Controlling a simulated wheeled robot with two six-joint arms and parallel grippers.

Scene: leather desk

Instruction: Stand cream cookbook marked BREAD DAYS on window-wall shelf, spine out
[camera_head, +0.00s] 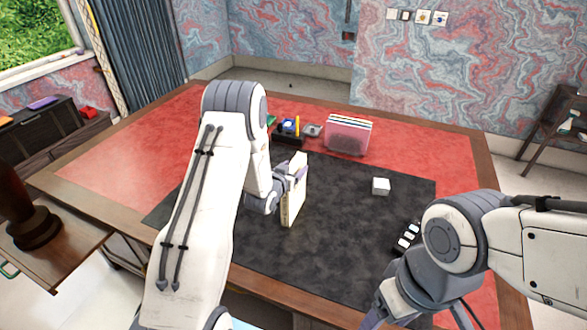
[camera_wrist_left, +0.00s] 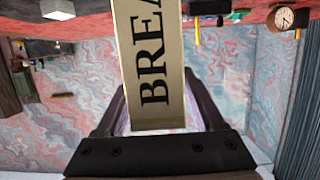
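The cream cookbook (camera_head: 294,200) is upright over the dark desk mat, and I cannot tell whether its lower edge touches the mat. My left gripper (camera_head: 294,174) is shut on it. In the left wrist view the cookbook (camera_wrist_left: 152,65) shows a cream face with dark letters reading "BREA", and the rest is cut off. The book lies between the two dark fingers. A dark low shelf unit (camera_head: 44,128) stands below the window at the far left. My right gripper (camera_head: 385,305) is at the bottom edge, partly cut off, and its opening is unclear.
On the desk are a pink-and-white file holder (camera_head: 348,134), a pen organiser (camera_head: 289,134), a white cube (camera_head: 381,186) and a dark remote-like object (camera_head: 407,237). A purple item (camera_head: 42,103) and a red item (camera_head: 88,112) sit at the shelf unit. The desk's left red area is clear.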

